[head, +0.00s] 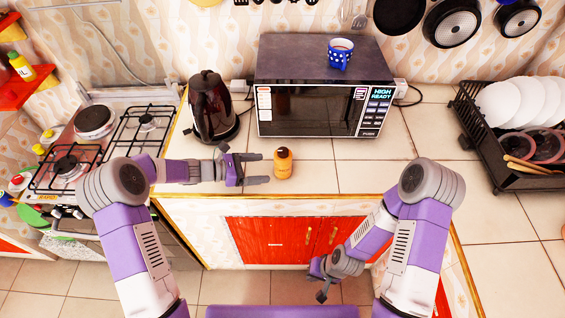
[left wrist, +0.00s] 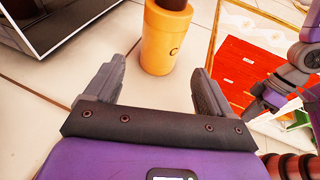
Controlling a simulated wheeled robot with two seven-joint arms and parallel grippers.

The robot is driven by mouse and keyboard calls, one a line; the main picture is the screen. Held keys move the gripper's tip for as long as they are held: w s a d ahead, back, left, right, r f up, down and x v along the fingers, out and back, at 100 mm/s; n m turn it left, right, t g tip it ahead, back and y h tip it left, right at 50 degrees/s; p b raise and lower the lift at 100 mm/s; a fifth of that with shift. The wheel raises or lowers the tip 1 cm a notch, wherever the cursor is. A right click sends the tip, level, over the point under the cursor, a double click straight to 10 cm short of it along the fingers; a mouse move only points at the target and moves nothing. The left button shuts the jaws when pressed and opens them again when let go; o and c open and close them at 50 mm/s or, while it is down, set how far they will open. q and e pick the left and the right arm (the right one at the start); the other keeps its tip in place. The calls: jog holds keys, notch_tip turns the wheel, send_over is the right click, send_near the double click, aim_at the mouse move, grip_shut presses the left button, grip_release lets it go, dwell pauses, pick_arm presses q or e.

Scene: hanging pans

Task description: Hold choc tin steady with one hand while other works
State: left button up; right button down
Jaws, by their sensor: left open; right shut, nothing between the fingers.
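The choc tin (head: 283,163) is a small orange-yellow container with a dark top, upright on the counter in front of the microwave. It also shows in the left wrist view (left wrist: 163,42), its upper part cut off by the frame edge. My left gripper (head: 257,168) is open, its fingers pointing at the tin from the left. In the left wrist view the tin stands just beyond the two fingertips, apart from them. My right gripper (head: 321,278) is shut and empty, low in front of the red cabinet doors, away from the tin.
A microwave (head: 305,110) with a blue dotted mug (head: 340,54) on top stands behind the tin. A dark kettle (head: 211,108) is behind my left forearm. A gas stove (head: 100,140) is at left, a dish rack (head: 500,150) at right. The counter right of the tin is clear.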

aim_at(280, 167)
pick_arm(q)
jog(key=b+x, duration=0.2)
jog(key=x, duration=0.4)
jog(key=shift+f, duration=0.15)
jog(key=shift+x, duration=0.8)
jog(key=c, duration=1)
jog(key=shift+o, duration=0.2)
